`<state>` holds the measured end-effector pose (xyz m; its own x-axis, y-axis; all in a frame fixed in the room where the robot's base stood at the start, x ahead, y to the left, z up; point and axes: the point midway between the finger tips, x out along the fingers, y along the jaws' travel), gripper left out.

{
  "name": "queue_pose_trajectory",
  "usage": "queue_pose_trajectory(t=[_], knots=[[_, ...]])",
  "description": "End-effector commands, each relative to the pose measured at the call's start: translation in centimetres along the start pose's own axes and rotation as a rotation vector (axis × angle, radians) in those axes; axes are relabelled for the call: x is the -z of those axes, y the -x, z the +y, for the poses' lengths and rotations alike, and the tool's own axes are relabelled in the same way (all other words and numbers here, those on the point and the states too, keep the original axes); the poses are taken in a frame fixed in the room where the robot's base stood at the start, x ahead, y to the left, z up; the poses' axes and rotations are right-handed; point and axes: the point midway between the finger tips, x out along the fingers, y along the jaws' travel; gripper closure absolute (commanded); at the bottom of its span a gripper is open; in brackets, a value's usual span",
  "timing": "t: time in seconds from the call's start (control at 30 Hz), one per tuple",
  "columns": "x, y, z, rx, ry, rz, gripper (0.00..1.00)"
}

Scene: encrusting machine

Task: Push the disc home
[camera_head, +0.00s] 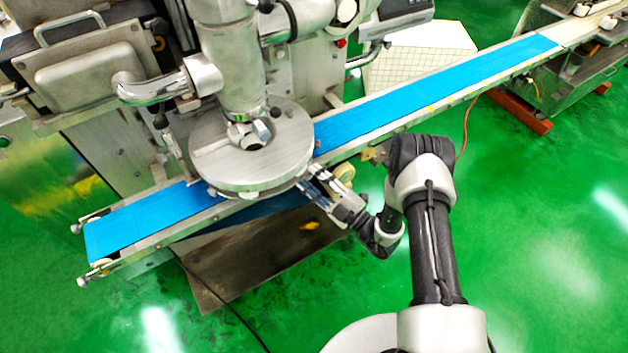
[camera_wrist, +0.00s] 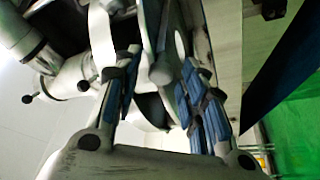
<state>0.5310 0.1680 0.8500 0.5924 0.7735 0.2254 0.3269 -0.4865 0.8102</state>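The round metal disc (camera_head: 222,160) lies under the vertical column of the machine, above the blue belt, with a bolt-like fitting at its centre. My gripper (camera_head: 312,184) is at the disc's lower right edge in the head view. In the wrist view, my gripper (camera_wrist: 160,68) has its two blue-padded fingers apart. Rounded metal parts, seen steeply from the side, show between and beyond the fingers. I cannot tell whether a finger touches the disc's rim. The far side of the disc is partly hidden by the column.
The blue conveyor belt (camera_head: 430,90) runs from lower left to upper right beneath the disc. The machine body (camera_head: 110,110) fills the upper left. A metal plate (camera_head: 250,260) is below the belt. Green floor (camera_head: 550,220) is open at the right.

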Motion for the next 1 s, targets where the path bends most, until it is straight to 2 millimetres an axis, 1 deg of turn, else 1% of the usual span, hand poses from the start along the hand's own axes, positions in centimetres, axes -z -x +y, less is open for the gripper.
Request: queue_pose_trajectory(t=[0.3,0.37,0.43,0.57,0.8,0.9,1.0], knots=[[0.0,0.1,0.0,0.000,-0.002,-0.001,0.59],[0.0,0.4,0.0,0.000,-0.002,-0.002,0.59],[-0.1,1.1,0.0,0.000,-0.003,-0.003,0.59],[-0.1,3.5,0.0,-0.002,-0.004,-0.006,0.59],[-0.2,8.6,0.0,-0.002,-0.002,-0.006,0.59],[-0.1,10.2,0.1,-0.003,-0.002,-0.005,0.59],[-0.1,11.3,0.0,-0.001,-0.001,-0.003,0.59]])
